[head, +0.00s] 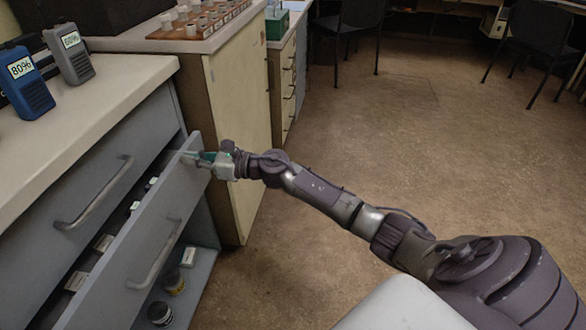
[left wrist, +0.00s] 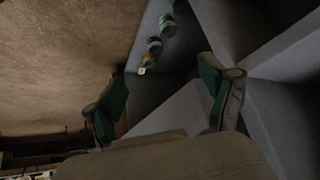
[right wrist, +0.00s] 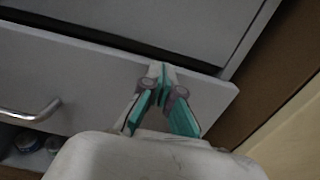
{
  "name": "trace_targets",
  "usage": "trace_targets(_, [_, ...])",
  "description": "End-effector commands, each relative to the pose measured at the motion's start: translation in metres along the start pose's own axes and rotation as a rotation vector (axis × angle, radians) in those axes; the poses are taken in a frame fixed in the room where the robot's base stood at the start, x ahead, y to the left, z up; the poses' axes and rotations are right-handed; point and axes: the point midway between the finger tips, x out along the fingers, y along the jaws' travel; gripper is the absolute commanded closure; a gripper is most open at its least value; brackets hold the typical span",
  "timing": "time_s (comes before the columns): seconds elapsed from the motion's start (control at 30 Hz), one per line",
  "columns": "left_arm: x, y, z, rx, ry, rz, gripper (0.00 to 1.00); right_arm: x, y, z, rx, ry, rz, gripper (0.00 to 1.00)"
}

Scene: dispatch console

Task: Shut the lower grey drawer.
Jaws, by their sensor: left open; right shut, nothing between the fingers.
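The lower grey drawer (head: 165,225) stands pulled out of the cabinet in the head view, with small items showing inside behind its front. Its bar handle (head: 156,258) is on the front; the front also fills much of the right wrist view (right wrist: 70,75). My right gripper (head: 200,158) is shut and empty at the front's upper far corner; in the right wrist view its tips (right wrist: 162,72) are at the panel's top edge, and I cannot tell if they touch. My left gripper (left wrist: 163,68) is open and empty near grey panels, outside the head view.
The upper grey drawer (head: 85,205) looks shut. A low shelf (head: 200,268) below holds jars (head: 160,312) and a small box. Two radios (head: 30,80) stand on the pale counter (head: 130,75). A cream cabinet (head: 242,95) stands beyond.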

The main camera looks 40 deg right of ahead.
Motion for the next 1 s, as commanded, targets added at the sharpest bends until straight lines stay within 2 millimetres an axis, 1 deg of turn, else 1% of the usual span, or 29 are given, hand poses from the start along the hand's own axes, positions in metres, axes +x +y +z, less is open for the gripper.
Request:
trace_targets(0.03, [0.002,0.001,-0.005,0.001,0.027,0.002,0.17,0.006,0.000,-0.001,0.000,-0.001,0.000,1.00])
trace_targets(0.1, [0.003,0.002,-0.012,0.001,0.060,0.004,0.17,0.012,0.000,-0.001,0.002,0.000,0.000,1.00])
trace_targets(0.3, [0.004,0.003,-0.022,0.002,0.108,0.006,0.17,0.019,-0.001,0.000,0.001,0.000,-0.001,1.00])
trace_targets(0.7, [0.004,0.003,-0.023,0.002,0.112,0.006,0.17,0.020,0.000,-0.001,0.001,0.001,-0.001,1.00])
trace_targets(0.77, [0.004,0.003,-0.023,0.002,0.112,0.006,0.17,0.018,-0.001,-0.001,0.001,0.001,-0.001,1.00])
trace_targets(0.87, [0.004,0.003,-0.023,0.002,0.111,0.006,0.17,0.009,-0.001,-0.002,0.002,0.002,-0.001,1.00])
trace_targets(1.0, [0.004,0.003,-0.023,0.002,0.111,0.006,0.17,-0.017,-0.001,-0.002,-0.001,0.005,-0.001,1.00])
